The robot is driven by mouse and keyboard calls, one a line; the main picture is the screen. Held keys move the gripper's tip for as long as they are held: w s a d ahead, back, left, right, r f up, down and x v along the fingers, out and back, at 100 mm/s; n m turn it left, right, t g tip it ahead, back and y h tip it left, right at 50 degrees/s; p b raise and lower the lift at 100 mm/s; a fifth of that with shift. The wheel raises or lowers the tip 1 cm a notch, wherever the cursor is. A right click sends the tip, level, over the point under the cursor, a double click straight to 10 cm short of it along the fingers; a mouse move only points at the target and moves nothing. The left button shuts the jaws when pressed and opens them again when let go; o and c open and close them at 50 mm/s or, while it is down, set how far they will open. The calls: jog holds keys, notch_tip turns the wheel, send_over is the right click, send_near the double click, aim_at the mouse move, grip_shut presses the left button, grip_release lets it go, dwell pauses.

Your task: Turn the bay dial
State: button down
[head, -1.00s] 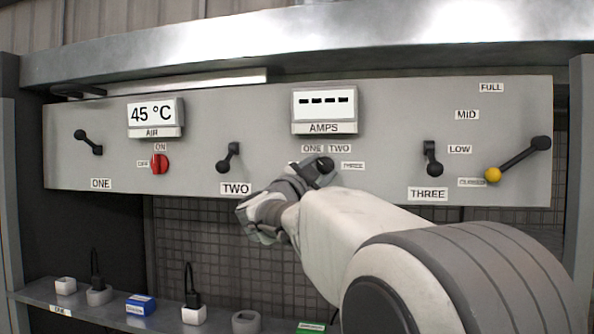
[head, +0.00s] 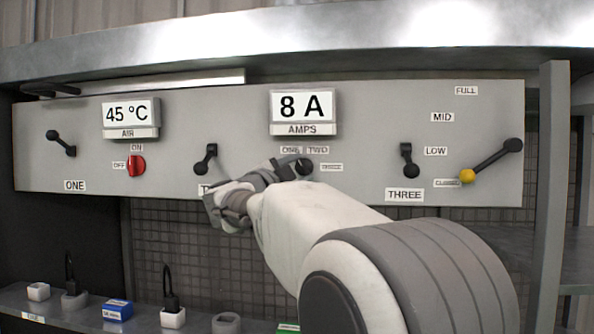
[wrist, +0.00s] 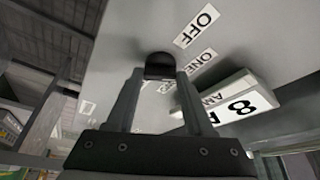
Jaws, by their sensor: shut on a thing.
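The bay dial (head: 306,166) is a small dark knob on the grey panel under the AMPS display, with ONE, TWO and THREE labels around it. My gripper (head: 287,169) reaches up to it from the lower right and partly covers it. In the wrist view the two fingers of my gripper (wrist: 161,74) are shut on the dark dial (wrist: 160,62), one on each side. An OFF label (wrist: 197,25) shows near it there. The AMPS display (head: 303,106) reads 8 A. The dial's pointer direction cannot be made out.
Black levers ONE (head: 61,143), TWO (head: 206,159) and THREE (head: 408,160) sit on the panel. A red switch (head: 136,166) is at left, and a yellow-knobbed lever (head: 490,161) at right. A shelf (head: 50,311) with small blocks runs below.

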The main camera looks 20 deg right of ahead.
jog(key=shift+c, duration=1.4)
grip_release()
jog(key=b+v, duration=0.3)
jog(key=v, duration=1.4)
jog(key=shift+s+b, duration=0.2)
jog(key=shift+b, duration=0.1)
jog(key=shift+a, duration=0.15)
